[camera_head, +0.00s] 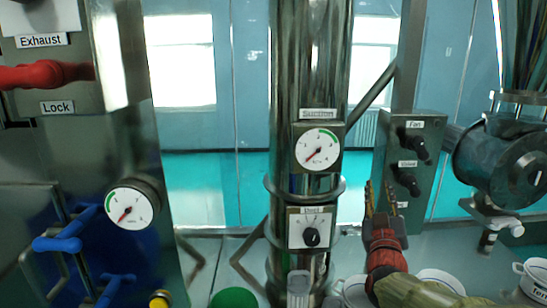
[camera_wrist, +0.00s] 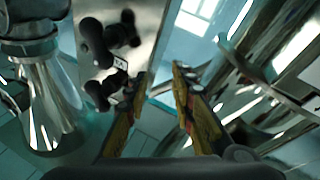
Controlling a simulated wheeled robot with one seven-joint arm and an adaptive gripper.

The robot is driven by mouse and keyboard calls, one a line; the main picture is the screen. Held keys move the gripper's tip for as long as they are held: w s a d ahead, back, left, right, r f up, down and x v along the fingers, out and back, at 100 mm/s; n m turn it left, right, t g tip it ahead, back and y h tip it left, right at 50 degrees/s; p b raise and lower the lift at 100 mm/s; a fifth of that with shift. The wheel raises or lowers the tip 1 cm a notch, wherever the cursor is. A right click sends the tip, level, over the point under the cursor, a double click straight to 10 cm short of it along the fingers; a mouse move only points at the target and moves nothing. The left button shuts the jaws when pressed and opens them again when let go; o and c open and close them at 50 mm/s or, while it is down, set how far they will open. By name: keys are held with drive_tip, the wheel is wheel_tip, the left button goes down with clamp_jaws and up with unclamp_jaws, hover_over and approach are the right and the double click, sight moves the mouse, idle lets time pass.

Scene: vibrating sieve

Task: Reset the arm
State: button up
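My gripper (camera_head: 377,205) points upward in the lower right of the head view, in front of and slightly left of the grey control box (camera_head: 431,132) with the Fan and Valve knobs. In the wrist view my gripper (camera_wrist: 161,80) shows two yellow-and-black fingers spread apart with nothing between them. The Fan knob (camera_head: 415,146) and the Valve knob (camera_head: 405,180) are clear of the fingers in the head view. The box's knobs (camera_wrist: 97,42) also show left of the fingers in the wrist view. A label below the Valve knob is partly hidden.
A steel column (camera_head: 300,80) with a round gauge (camera_head: 318,149) and a dial panel (camera_head: 310,230) stands left of my gripper. A dark flanged pipe (camera_head: 500,160) is at the right. White bowls (camera_head: 441,281) and a green lid (camera_head: 233,298) lie low in front. A cabinet with blue handles (camera_head: 62,240) is at the left.

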drive_tip(key=s+a+f+g+y, duration=0.3)
drive_tip(key=s+a+f+g, duration=0.15)
drive_tip(key=s+f, duration=0.4)
drive_tip(key=s+a+f+g+y, duration=0.3)
drive_tip(key=s+a+f+g, duration=0.15)
drive_tip(key=s, duration=0.65)
drive_tip(key=s+f+g, duration=0.2)
drive_tip(key=s+f, duration=0.1)
drive_tip(key=s, duration=0.5)
drive_tip(key=s+f+m+g, duration=0.1)
drive_tip(key=s+f+g, duration=0.2)
drive_tip(key=s, duration=0.5)
drive_tip(key=shift+f+h, duration=0.3)
drive_tip(key=shift+f, duration=0.05)
